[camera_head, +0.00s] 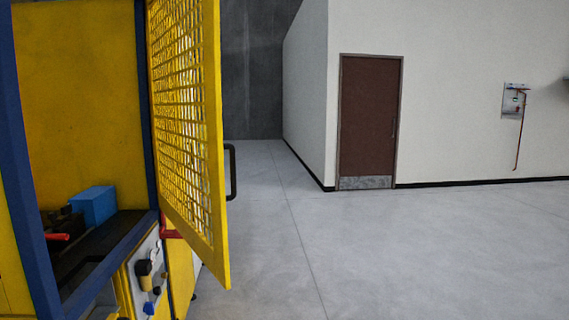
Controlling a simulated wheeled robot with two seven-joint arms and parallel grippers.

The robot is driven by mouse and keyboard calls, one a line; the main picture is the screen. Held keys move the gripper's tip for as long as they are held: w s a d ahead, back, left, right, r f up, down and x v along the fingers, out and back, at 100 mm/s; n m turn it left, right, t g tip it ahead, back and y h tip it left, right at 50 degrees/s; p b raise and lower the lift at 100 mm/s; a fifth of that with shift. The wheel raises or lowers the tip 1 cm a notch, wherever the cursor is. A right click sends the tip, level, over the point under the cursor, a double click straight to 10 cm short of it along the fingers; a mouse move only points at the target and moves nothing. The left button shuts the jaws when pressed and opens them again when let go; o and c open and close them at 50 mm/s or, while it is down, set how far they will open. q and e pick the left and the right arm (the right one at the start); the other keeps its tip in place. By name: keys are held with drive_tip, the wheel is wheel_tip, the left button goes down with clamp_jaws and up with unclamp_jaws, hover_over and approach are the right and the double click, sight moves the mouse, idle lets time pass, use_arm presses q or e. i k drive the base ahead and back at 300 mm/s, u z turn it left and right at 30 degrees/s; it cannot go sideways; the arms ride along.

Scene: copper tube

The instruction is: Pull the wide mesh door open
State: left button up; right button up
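The wide mesh door (216,130) has a yellow frame and yellow wire mesh. It stands swung out from the blue-edged yellow machine (75,80) at the left, leaving the machine's front opening uncovered. A dark bar handle (233,172) is on the door's outer right side, and nothing touches it. Neither of my grippers shows in the head view.
Inside the machine are a blue block (94,205) and dark parts. A control panel (150,275) sits below the opening. Open grey floor (400,250) lies to the right. A brown door (369,122) and a wall box (515,100) are on the far white wall.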

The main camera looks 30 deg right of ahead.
sight(215, 257)
drive_tip(key=z, duration=0.35)
drive_tip(key=i, duration=1.5)
drive_tip(key=u, duration=0.2)
